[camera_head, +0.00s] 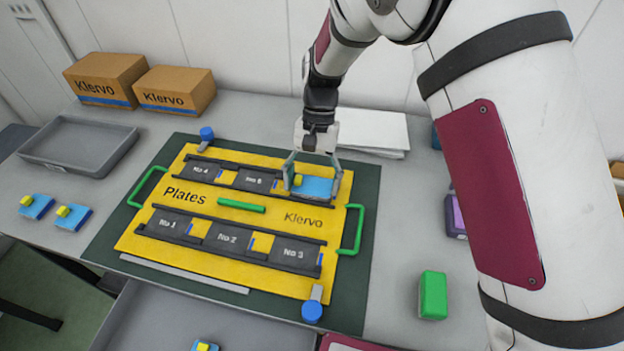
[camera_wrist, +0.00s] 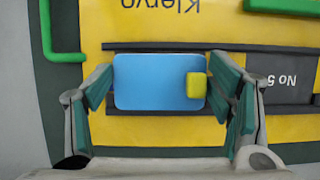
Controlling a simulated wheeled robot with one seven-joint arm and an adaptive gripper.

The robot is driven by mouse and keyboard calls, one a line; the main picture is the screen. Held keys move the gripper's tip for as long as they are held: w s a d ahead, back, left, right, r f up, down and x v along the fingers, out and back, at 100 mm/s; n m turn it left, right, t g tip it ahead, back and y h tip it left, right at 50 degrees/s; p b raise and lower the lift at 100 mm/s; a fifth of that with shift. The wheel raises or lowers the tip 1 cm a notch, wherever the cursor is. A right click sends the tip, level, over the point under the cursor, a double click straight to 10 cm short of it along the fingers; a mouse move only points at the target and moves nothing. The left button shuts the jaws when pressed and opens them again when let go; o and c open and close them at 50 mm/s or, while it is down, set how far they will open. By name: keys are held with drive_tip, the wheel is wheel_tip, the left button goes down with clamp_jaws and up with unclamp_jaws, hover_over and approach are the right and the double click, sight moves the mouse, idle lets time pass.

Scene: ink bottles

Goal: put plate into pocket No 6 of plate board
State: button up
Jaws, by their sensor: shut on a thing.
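The plate board (camera_head: 140,243) is yellow, with black pockets in two rows and green handles. Pockets No 1, No 2 and No 3 form the near row; No 4 and No 5 (camera_head: 255,181) are in the far row, and all five look empty. A blue plate (camera_head: 316,188) with a yellow knob is over the far row's right-hand place, right of No 5, hiding any label there. My gripper (camera_head: 313,176) is shut on this plate, a finger at each short end. In the wrist view, the plate (camera_wrist: 150,82) lines up with the rails; I cannot tell whether it is fully seated.
Two similar blue plates (camera_head: 36,206) (camera_head: 73,217) lie left of the board. Another (camera_head: 204,346) shows at the bottom edge. A grey tray (camera_head: 80,144) and Klervo boxes (camera_head: 106,78) stand at back left. A green block (camera_head: 433,295) is at right; white sheets (camera_head: 374,130) lie behind.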

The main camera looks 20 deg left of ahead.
drive_tip(key=o, duration=1.2)
drive_tip(key=v, duration=1.2)
drive_tip(key=s+d+r+t+y, duration=0.1)
drive_tip(key=s+d+r+t, duration=0.3)
drive_tip(key=d+r, duration=1.2)
drive_tip(key=s+d+t, duration=0.1)
drive_tip(key=s+d, duration=0.4)
drive_tip(key=s, duration=0.1)
drive_tip(key=s+d+f+t, duration=0.1)
drive_tip(key=s+d+t, duration=0.1)
drive_tip(key=s+d, duration=0.4)
drive_tip(key=s+d+f+t, duration=0.1)
drive_tip(key=s+d, duration=0.4)
drive_tip(key=s, duration=0.3)
drive_tip(key=shift+d+m+h, duration=0.3)
drive_tip(key=shift+d+h, duration=0.05)
drive_tip(key=shift+h, duration=0.05)
